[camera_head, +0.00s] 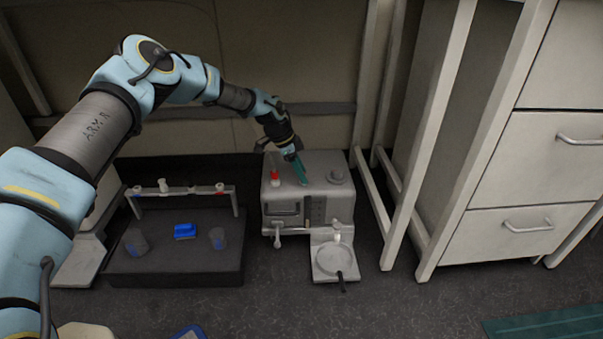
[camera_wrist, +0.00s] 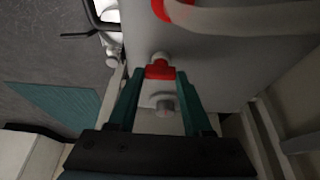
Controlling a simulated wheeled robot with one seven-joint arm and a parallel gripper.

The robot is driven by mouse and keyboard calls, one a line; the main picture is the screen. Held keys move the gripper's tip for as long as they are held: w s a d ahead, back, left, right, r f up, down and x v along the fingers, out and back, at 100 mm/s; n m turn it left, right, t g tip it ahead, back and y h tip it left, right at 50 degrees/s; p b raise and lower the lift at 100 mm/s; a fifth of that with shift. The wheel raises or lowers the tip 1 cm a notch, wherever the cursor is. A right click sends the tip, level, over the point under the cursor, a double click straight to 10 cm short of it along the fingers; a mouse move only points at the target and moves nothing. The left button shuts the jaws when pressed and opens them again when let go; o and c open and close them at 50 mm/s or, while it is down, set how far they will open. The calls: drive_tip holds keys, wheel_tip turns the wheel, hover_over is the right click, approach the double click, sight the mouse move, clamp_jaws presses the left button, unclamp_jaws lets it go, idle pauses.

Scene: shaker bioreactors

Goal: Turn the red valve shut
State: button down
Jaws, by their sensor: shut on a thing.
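The red valve (camera_wrist: 160,70) sits between my gripper's two teal fingertips in the wrist view, with a pale stub just beyond it. My gripper (camera_wrist: 161,75) is shut on it, one finger on each side. In the head view my gripper (camera_head: 302,180) reaches down, tilted, onto the top of the grey machine (camera_head: 322,208). There the teal fingers hide the valve, so its turn angle cannot be told.
Another red part (camera_head: 275,177) stands on the machine's left top. A round grey knob (camera_head: 338,176) is at its right. A round tray (camera_head: 335,262) juts from the front. A dark rack base (camera_head: 175,265) is to the left; white frame posts (camera_head: 430,130) are to the right.

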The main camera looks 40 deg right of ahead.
idle(0.5)
drive_tip(key=shift+c, duration=1.6)
unclamp_jaws()
drive_tip(key=p+v, duration=0.3)
drive_tip(key=v, duration=0.7)
drive_tip(key=shift+r, duration=0.35)
drive_tip(key=shift+w, duration=0.1)
